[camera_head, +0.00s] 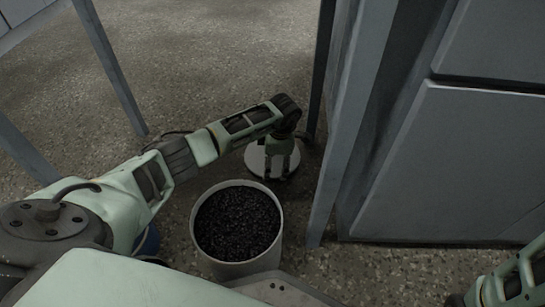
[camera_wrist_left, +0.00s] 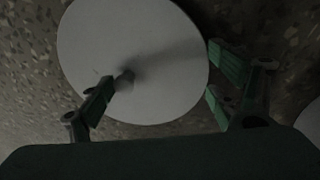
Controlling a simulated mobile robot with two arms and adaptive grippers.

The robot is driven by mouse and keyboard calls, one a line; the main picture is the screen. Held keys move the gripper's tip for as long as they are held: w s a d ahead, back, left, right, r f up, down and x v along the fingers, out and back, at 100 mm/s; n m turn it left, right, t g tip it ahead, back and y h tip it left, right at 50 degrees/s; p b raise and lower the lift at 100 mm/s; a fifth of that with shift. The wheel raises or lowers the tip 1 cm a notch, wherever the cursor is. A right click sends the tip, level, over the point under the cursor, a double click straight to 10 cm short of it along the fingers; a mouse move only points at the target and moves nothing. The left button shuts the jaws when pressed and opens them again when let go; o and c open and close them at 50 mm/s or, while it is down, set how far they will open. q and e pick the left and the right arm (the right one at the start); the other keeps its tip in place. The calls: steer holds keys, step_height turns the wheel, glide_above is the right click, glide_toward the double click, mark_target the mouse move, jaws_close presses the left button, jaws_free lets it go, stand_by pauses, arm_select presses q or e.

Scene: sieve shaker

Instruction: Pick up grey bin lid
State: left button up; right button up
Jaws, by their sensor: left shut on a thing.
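The grey bin lid (camera_head: 257,164) is a flat pale disc just beyond the bin in the head view. In the left wrist view the lid (camera_wrist_left: 160,35) fills the upper middle, with a small dark knob (camera_wrist_left: 125,79) near its centre. My left gripper (camera_head: 277,166) points down over the lid and is shut on it. In the wrist view one finger of the gripper (camera_wrist_left: 160,94) is by the knob and the other is at the lid's right edge. I cannot tell whether the lid touches the floor. My right gripper is out of view.
An open round bin (camera_head: 199,245) full of black granules stands on the speckled floor (camera_head: 215,60), close to my left arm. A table leg (camera_head: 340,150) and grey cabinet (camera_head: 440,165) stand to the right. A blue object (camera_head: 150,241) is partly hidden behind my left arm.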

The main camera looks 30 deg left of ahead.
arm_select(q)
steer(key=shift+c, duration=1.2)
steer(key=shift+r, duration=0.15)
